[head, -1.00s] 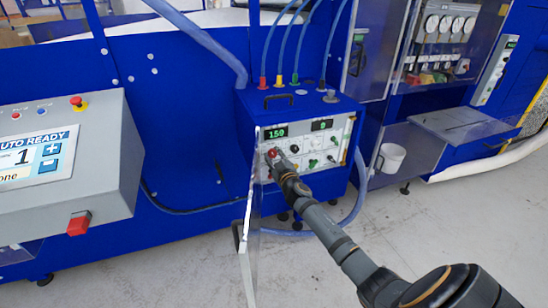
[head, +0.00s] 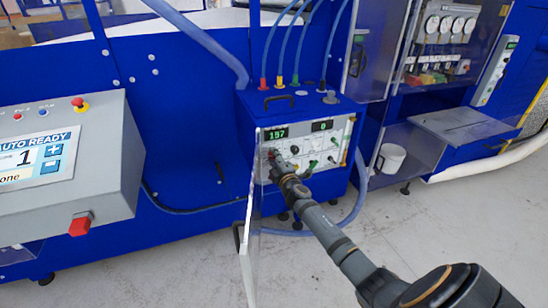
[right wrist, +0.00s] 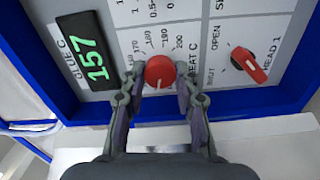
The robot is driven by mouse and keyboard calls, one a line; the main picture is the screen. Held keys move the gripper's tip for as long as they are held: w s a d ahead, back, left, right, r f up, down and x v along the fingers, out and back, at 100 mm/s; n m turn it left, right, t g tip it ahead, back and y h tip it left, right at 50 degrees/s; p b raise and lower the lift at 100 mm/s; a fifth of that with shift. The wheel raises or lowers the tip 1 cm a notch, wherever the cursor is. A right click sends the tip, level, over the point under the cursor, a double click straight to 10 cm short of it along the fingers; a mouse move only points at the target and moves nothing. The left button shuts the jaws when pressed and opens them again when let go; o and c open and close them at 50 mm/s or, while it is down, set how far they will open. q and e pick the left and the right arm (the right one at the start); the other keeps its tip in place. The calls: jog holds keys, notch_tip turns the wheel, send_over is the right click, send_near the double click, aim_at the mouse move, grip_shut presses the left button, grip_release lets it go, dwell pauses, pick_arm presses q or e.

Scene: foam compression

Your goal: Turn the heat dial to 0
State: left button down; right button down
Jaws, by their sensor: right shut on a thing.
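The red heat dial (right wrist: 159,72) sits between the two fingers of my right gripper (right wrist: 157,88) in the right wrist view, with a finger against each side. Printed numbers such as 170, 180, 190 and 200 show around it. The green display (right wrist: 88,52) beside it reads 157. In the head view my right gripper (head: 274,158) reaches the front panel of the blue control box (head: 246,118), and the dial is mostly hidden behind it. The left gripper is not in view.
A red switch knob (right wrist: 249,64) labelled HEAD 1 is right of the dial in the wrist view. An open clear door (head: 251,225) stands left of my arm. The grey touchscreen console (head: 128,160) is at left. A white cup (head: 391,158) is at right.

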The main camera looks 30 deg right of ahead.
jog(key=n, duration=0.4)
jog(key=n+p, duration=0.1)
jog(key=n, duration=0.6)
jog(key=shift+f+n+p, duration=0.25)
jog(key=shift+n+p, duration=0.05)
dwell(0.4)
jog(key=c, duration=1)
grip_release()
jog(key=shift+r, duration=0.1)
jog(key=v, duration=1.2)
jog(key=shift+d, duration=0.1)
